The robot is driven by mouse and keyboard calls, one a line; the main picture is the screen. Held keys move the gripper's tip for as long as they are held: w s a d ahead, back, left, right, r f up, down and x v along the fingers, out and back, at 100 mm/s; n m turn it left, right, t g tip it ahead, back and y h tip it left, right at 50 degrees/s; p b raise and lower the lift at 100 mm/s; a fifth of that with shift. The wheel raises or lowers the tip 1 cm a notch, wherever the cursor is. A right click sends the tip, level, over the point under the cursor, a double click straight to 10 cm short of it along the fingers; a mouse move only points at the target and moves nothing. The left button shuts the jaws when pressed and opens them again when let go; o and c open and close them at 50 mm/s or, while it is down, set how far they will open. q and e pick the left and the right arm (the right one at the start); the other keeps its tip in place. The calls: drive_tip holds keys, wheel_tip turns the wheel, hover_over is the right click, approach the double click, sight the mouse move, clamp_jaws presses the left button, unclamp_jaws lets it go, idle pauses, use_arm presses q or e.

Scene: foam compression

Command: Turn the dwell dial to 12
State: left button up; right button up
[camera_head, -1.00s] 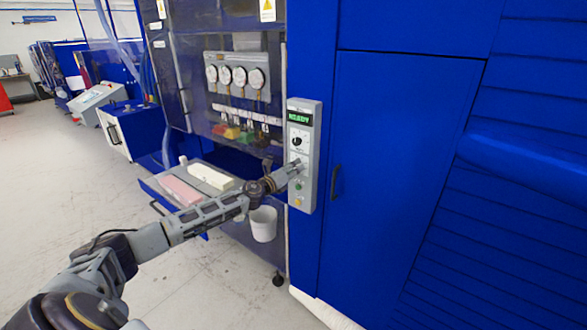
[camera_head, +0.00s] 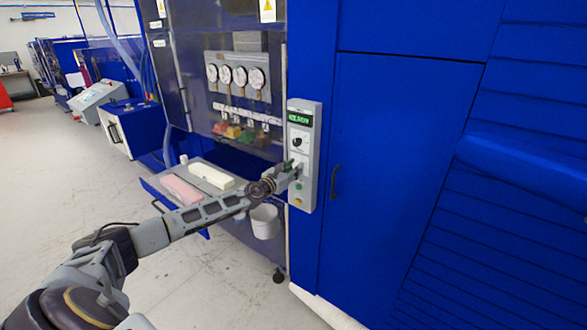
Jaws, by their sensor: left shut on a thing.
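A grey control panel (camera_head: 305,118) is mounted on the blue machine, with a small green display (camera_head: 299,119) near its top. A black dial (camera_head: 297,142) sits below the display. My left gripper (camera_head: 296,168) is shut at the panel's lower dial, just below the black one. The gripper hides that lower dial, so its setting cannot be read. The display's text is too small to read surely. My right gripper is not in view.
A tray (camera_head: 150,186) with a pink block (camera_head: 181,190) and a cream block (camera_head: 211,176) is left of the panel. A white bucket (camera_head: 264,222) hangs below my left arm. Several gauges (camera_head: 239,76) are behind the clear door. A black handle (camera_head: 334,182) is right of the panel.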

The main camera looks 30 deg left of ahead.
use_arm(q)
drive_tip(key=shift+f, duration=0.15)
drive_tip(key=o, duration=1)
drive_tip(key=shift+s, duration=0.1)
drive_tip(key=s+a, duration=0.1)
drive_tip(key=s, duration=1)
drive_tip(key=shift+s, duration=0.3)
idle(0.8)
idle(0.7)
